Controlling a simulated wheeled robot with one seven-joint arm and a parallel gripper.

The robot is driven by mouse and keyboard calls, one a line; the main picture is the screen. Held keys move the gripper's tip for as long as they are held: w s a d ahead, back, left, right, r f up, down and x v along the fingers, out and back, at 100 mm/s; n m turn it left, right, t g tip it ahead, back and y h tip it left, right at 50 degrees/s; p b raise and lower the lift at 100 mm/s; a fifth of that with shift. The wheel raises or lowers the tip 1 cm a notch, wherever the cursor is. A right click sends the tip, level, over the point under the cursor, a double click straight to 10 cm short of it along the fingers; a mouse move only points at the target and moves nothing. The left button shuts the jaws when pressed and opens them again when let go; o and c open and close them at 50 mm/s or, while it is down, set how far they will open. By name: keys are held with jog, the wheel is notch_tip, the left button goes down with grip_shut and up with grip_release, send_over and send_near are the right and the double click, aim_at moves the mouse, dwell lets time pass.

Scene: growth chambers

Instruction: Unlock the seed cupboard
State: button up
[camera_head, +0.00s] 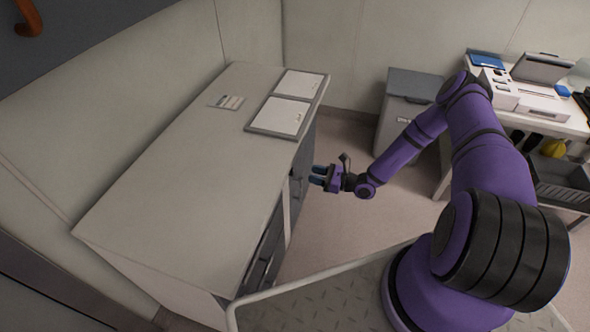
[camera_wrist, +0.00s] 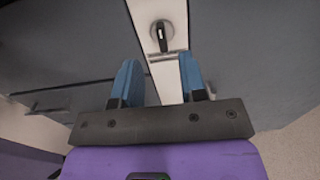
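The cupboard (camera_head: 180,165) is a long, low unit with a pale top and grey front, standing left of my arm in the head view. In the wrist view, a lock (camera_wrist: 161,36) with a silver plate and a dark upright piece, a key or knob, sits on a pale strip between grey front panels (camera_wrist: 75,40). My gripper (camera_head: 314,174) is close to the cupboard's front. In the wrist view, my gripper (camera_wrist: 158,68) has its blue fingers apart, either side of the strip, just below the lock. Nothing is between them that I can see gripped.
Two framed sheets (camera_head: 288,104) and a small card (camera_head: 227,102) lie on the cupboard top. A grey bin-like cabinet (camera_head: 405,108) stands at the back. A bench (camera_head: 550,118) with equipment and a dark crate (camera_head: 562,185) are at right. Floor is clear beside the cupboard.

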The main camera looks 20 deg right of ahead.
jog(key=x, duration=0.8)
grip_shut()
